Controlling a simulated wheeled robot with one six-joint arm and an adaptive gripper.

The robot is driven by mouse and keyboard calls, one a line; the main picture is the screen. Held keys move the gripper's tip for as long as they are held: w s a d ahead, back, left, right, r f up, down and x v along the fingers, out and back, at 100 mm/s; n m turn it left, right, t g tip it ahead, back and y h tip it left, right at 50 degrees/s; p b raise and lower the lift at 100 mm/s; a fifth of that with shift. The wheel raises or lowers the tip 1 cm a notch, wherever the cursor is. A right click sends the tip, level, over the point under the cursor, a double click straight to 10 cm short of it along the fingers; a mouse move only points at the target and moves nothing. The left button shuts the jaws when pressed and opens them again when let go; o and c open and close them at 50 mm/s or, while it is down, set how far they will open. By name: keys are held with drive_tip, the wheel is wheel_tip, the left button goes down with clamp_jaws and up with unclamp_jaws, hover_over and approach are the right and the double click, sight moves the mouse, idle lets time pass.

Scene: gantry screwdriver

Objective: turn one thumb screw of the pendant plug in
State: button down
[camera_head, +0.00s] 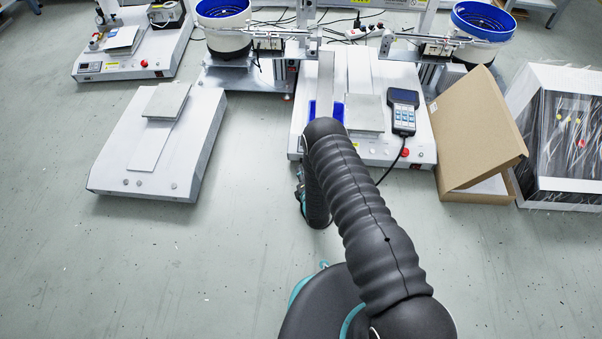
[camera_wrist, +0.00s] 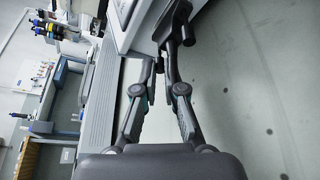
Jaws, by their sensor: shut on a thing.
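The teach pendant (camera_head: 403,112) lies on the right of the white machine base (camera_head: 415,158), its black cable (camera_head: 392,168) running down over the front edge and behind my arm. In the wrist view, my gripper (camera_wrist: 166,58) has its fingers nearly together at the machine's edge. A dark, plug-like piece (camera_wrist: 182,24) shows at the fingertips. The small thing between the tips, apparently a thumb screw, is too small and covered to make out. In the head view, my arm hides the gripper and the plug.
A separate white base (camera_head: 160,150) stands on the floor to the left. An open cardboard box (camera_head: 480,135) and a wrapped dark crate (camera_head: 570,135) stand to the right. Blue bowl feeders (camera_head: 222,10) are behind. The floor in front is clear.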

drive_tip(key=shift+f, duration=0.15)
drive_tip(key=m+y+b, duration=0.1)
drive_tip(key=m+b, duration=0.1)
drive_tip(key=shift+d+f+t+b, duration=0.1)
drive_tip(key=shift+f+t+b, duration=0.1)
drive_tip(key=shift+t+b, duration=0.15)
drive_tip(key=shift+m+t+y+b, duration=0.4)
drive_tip(key=shift+m+b, duration=0.5)
drive_tip(key=shift+m, duration=0.6)
drive_tip(key=shift+r, duration=0.1)
drive_tip(key=c, duration=1.2)
unclamp_jaws()
drive_tip(key=shift+c, duration=0.2)
drive_tip(key=shift+s, duration=0.1)
drive_tip(key=v, duration=1.2)
